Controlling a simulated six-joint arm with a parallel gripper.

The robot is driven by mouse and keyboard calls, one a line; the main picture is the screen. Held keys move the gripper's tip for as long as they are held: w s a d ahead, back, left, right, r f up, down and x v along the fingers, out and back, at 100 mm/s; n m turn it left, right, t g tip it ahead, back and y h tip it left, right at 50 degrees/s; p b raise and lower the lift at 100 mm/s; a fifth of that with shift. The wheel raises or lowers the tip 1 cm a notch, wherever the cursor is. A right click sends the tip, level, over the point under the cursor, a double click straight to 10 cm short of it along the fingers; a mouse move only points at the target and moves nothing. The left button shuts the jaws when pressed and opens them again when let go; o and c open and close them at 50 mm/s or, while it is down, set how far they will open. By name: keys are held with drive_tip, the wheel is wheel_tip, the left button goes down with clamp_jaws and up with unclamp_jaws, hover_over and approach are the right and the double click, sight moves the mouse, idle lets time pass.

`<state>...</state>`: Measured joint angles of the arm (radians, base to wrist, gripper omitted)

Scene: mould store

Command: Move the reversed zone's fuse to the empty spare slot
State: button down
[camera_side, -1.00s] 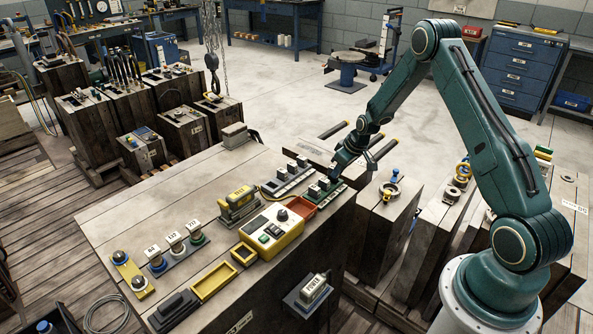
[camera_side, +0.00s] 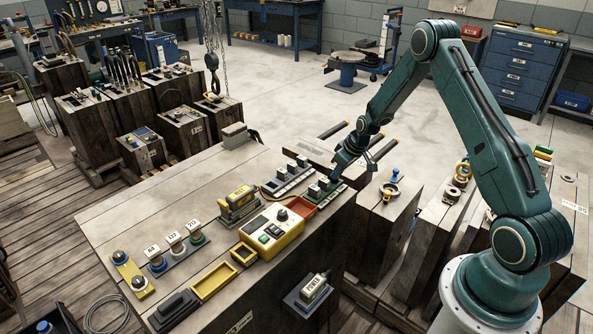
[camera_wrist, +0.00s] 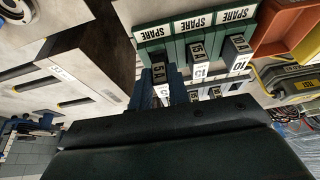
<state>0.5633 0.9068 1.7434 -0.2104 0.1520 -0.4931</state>
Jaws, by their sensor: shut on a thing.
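In the side view, my gripper (camera_side: 338,178) is low at the right end of a green fuse rack (camera_side: 311,200) near the bench's right edge. In the wrist view, my gripper's blue jaws (camera_wrist: 160,88) are shut on a fuse marked 5 A (camera_wrist: 158,74). This fuse is at the leftmost SPARE position of the green rack (camera_wrist: 153,45); I cannot tell whether it is fully seated. A 15 A fuse (camera_wrist: 197,50) and a fuse with a 10 label (camera_wrist: 238,45) stand at the other two SPARE positions. The jaw tips are partly hidden.
A second fuse rack (camera_side: 280,183) stands just behind the green one. A red tray (camera_side: 303,208) and a yellow control box (camera_side: 273,228) are close on the near side. Fuses of another rack (camera_wrist: 205,94) show beyond the jaws.

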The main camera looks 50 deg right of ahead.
drive_tip(key=shift+f, duration=0.85)
idle(0.9)
drive_tip(key=c, duration=1.3)
unclamp_jaws()
drive_tip(key=shift+o, duration=0.2)
drive_tip(key=shift+r, duration=0.1)
wheel_tip(320, 180, up, 7)
drive_tip(key=shift+r, duration=0.15)
idle(0.4)
